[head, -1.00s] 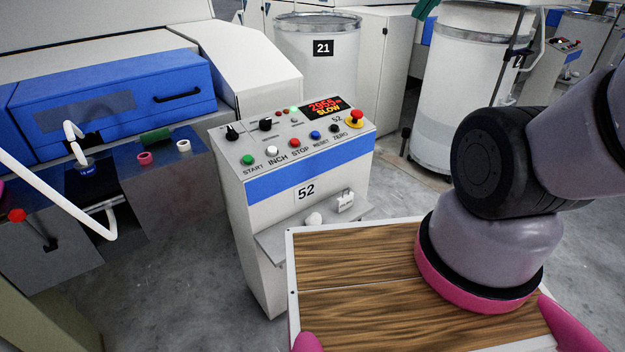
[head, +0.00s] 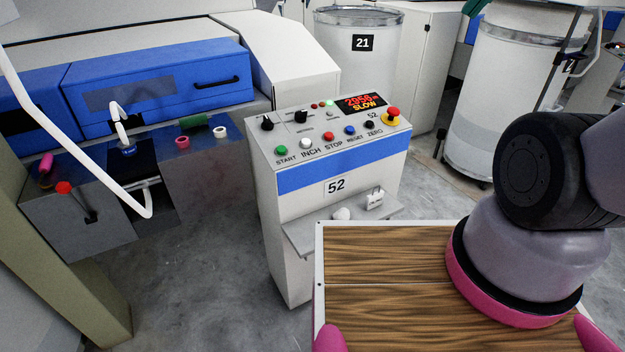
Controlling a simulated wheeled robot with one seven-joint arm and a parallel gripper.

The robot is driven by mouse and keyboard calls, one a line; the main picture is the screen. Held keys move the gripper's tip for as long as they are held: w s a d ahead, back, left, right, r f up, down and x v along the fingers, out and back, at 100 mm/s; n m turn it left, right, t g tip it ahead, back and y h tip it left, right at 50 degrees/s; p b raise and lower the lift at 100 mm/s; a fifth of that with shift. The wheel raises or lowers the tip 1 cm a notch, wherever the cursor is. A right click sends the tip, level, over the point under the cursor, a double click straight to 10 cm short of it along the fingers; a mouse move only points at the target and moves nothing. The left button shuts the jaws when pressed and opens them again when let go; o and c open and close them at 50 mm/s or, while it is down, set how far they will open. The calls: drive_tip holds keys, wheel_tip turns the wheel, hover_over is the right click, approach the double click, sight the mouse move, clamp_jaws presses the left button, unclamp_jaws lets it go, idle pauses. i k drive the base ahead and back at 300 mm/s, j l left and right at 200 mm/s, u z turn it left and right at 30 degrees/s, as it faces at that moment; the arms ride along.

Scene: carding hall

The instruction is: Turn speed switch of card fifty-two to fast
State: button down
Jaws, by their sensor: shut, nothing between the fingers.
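The control console of card 52 (head: 300,232) stands in the middle of the head view, with a white "52" plate on its front. Its sloped top panel carries two black rotary knobs, one at the left edge (head: 267,123) and one a little right of it (head: 301,116). Their small labels are too fine to read, so I cannot tell which is the speed switch. The display (head: 364,103) shows a red number and "SLOW" in yellow. My gripper is out of view; only part of my arm shows at the right.
Push buttons line the panel's front, and a red mushroom button (head: 393,114) sits at its right. A small shelf (head: 305,238) juts from the console front. The blue-fronted machine (head: 165,85) is left; can 21 (head: 345,50) stands behind. Grey floor is bare left of the console.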

sight(267, 124)
drive_tip(key=i+j, duration=0.1)
drive_tip(key=j, duration=0.2)
drive_tip(key=i+j, duration=0.15)
drive_tip(key=j, duration=0.2)
drive_tip(key=i+j+z, duration=0.1)
drive_tip(key=j, duration=0.2)
drive_tip(key=i+j, duration=0.1)
drive_tip(key=j, duration=0.2)
